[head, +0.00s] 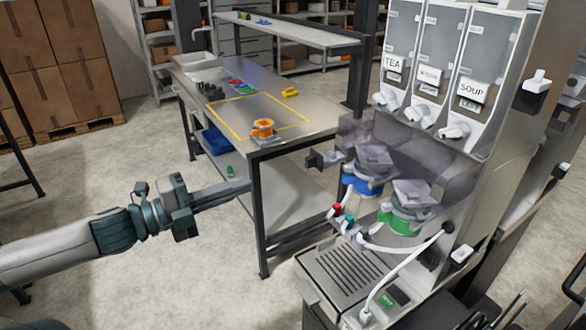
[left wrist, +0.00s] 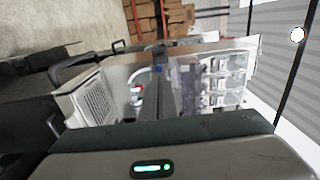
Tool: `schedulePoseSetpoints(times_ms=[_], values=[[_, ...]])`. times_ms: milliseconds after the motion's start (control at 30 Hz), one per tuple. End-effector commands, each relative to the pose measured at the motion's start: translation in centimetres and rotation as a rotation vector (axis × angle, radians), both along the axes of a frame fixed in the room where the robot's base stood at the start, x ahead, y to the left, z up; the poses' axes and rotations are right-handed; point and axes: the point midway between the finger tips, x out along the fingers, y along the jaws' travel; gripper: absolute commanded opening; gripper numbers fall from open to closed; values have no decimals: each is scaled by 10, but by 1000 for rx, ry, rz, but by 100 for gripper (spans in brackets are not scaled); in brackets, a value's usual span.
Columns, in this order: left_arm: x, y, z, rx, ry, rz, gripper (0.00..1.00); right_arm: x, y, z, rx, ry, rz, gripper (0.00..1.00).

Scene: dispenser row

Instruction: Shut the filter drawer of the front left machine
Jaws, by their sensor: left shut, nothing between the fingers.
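The drinks machine (head: 455,120) fills the right of the head view, with hoppers labelled TEA and SOUP. Below them are a smoky clear cover, a blue-collared unit (head: 362,185) and a green-collared unit (head: 402,222). I cannot tell which part is the filter drawer, or how far out it is. A dark block (head: 322,159) sticks out at the machine's left side. My left gripper (head: 243,186) is shut and empty, left of the machine and apart from it. In the left wrist view its fingers (left wrist: 158,95) point towards the machine (left wrist: 205,90). My right gripper is out of view.
A steel workbench (head: 225,95) with a yellow outline stands behind; an orange-topped item (head: 263,128) is near its front corner. A drip grille (head: 342,272) and white hoses are low on the machine. Floor left of the bench is clear; boxes (head: 60,75) stand far left.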

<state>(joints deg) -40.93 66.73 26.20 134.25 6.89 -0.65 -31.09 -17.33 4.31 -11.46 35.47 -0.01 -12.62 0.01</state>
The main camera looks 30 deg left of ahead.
Motion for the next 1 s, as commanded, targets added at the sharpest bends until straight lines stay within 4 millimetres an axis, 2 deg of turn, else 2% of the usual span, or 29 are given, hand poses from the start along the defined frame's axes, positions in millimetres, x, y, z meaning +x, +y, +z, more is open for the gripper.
schedulePoseSetpoints(times_ms=[1000], values=[[47, -26, 2, -1, -2, 2, 0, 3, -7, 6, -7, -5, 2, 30]])
